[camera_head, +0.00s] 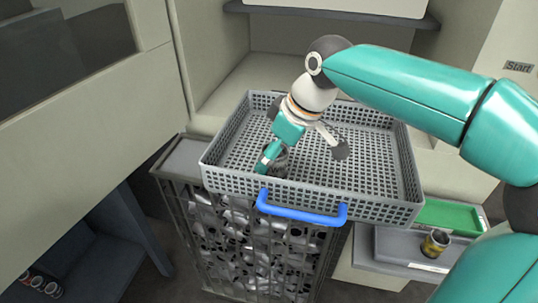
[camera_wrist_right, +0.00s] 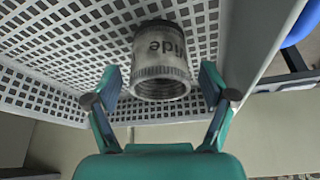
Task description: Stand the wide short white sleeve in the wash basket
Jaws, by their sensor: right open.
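The wash basket (camera_head: 408,170) is a grey perforated tray with a blue handle (camera_head: 300,207) on its near side. The short sleeve (camera_head: 279,160) is in the basket near the front wall and looks grey in shadow. In the right wrist view the sleeve (camera_wrist_right: 160,65) shows pale, with an upside-down "wide" label and its round open end towards the camera. It appears to stand on the basket floor. My right gripper (camera_head: 303,156) is open above the basket, its fingers (camera_wrist_right: 160,88) on either side of the sleeve with gaps. My left gripper is not in view.
The basket rests on a wire-sided bin (camera_head: 255,250) full of metal parts. At right, a small can-like sleeve (camera_head: 435,243) stands on a grey surface beside a green tray (camera_head: 450,214). Several cylinders (camera_head: 40,284) lie at lower left. The basket is otherwise clear.

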